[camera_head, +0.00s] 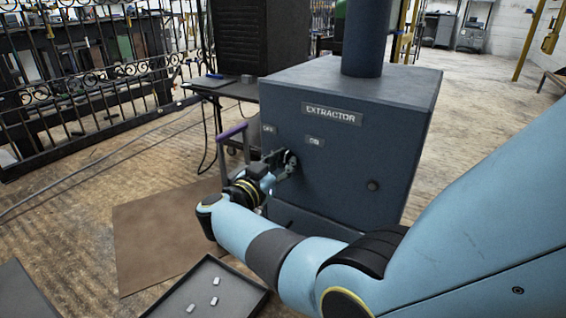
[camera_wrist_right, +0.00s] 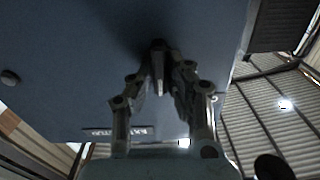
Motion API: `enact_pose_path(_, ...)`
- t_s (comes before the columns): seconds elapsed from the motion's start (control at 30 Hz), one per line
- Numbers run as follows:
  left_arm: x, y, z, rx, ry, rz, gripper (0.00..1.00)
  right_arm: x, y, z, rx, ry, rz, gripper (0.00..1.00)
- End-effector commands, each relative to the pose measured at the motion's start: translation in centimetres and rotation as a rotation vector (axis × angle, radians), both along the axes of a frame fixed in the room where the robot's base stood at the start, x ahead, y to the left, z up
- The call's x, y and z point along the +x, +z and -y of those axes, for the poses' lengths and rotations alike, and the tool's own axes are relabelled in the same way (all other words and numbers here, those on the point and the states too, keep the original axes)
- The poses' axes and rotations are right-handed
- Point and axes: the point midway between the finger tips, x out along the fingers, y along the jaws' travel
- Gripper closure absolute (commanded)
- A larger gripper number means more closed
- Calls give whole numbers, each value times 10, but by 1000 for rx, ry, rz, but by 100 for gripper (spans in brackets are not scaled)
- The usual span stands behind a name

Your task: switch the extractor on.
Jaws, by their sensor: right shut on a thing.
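The extractor (camera_head: 345,150) is a dark blue-grey metal cabinet with an EXTRACTOR nameplate (camera_head: 332,114). An OFF label (camera_head: 268,129) sits at the left of its front, and an ON label (camera_head: 315,141) is to the right of that. My right gripper (camera_head: 288,163) is at the front face, below and between the two labels. In the right wrist view my right gripper (camera_wrist_right: 163,70) is shut on a small dark switch lever (camera_wrist_right: 159,50) on the panel. The fingers mostly hide the lever in the head view, so its exact angle cannot be told. My left gripper is not in view.
A round dark knob (camera_head: 373,185) is at the right of the cabinet front. A purple handle (camera_head: 232,131) stands left of the cabinet. A black tray (camera_head: 255,301) with several small pale pieces and a brown mat (camera_head: 150,235) lie in front. An iron gate (camera_head: 90,75) is at left.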

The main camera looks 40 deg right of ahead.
Motion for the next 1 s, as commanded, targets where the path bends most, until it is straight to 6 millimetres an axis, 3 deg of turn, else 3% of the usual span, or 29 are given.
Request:
enact_pose_path(0.5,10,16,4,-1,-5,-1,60,-4,-4,0,173,-1,411,100)
enact_pose_path(1.0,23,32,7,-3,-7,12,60,-5,-4,0,249,0,590,100)
